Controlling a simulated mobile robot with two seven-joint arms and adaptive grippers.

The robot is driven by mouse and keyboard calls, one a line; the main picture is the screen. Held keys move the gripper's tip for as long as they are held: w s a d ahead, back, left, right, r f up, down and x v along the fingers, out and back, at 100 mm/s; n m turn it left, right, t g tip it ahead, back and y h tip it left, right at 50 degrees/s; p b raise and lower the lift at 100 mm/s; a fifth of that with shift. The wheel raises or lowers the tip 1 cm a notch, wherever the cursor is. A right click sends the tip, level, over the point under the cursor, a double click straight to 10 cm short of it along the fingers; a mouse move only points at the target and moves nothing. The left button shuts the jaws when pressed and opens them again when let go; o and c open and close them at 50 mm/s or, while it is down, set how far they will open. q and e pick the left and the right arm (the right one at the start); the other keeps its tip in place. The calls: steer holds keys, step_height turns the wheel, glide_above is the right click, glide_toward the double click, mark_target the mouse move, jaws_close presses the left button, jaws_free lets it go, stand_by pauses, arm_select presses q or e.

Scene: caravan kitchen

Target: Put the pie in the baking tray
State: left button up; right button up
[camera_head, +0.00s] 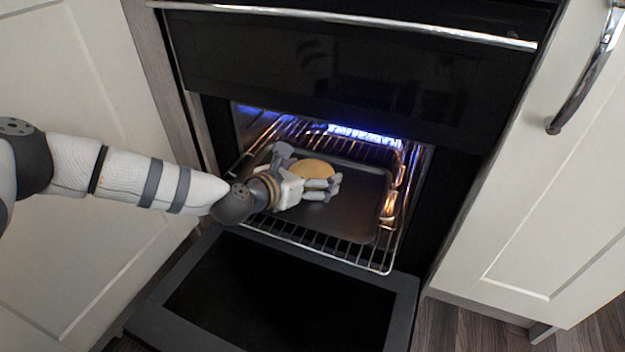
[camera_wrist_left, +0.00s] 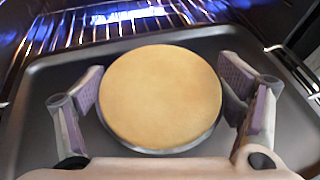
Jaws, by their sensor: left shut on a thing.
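The pie (camera_head: 314,169) is round and golden, in a thin metal dish. My left gripper (camera_head: 316,182) is inside the oven, shut on the pie. In the left wrist view the pie (camera_wrist_left: 160,95) sits between the two fingers of the left gripper (camera_wrist_left: 162,105). The dark baking tray (camera_head: 350,221) lies on the oven rack, and it also fills much of the left wrist view (camera_wrist_left: 38,125). The pie is over the tray's left and middle part. I cannot tell whether the dish touches the tray's floor. My right gripper is not in view.
The oven door (camera_head: 280,297) is folded down in front. The wire rack (camera_head: 318,246) extends past the tray's front edge. The oven's side walls and the black panel (camera_head: 350,70) above bound the opening. The tray's right part is bare.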

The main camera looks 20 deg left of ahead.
arm_select(q)
steer(key=shift+w+f, duration=0.1)
steer(key=shift+f, duration=0.35)
steer(key=o, duration=1.1)
steer(key=shift+o, duration=0.5)
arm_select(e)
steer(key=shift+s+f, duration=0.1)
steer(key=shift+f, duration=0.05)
arm_select(q)
steer(key=shift+r, duration=0.35)
steer(key=p+v, duration=0.3)
steer(key=v, duration=0.8)
steer(key=shift+s+p, duration=0.3)
steer(key=shift+p, duration=0.1)
steer(key=shift+s, duration=0.25)
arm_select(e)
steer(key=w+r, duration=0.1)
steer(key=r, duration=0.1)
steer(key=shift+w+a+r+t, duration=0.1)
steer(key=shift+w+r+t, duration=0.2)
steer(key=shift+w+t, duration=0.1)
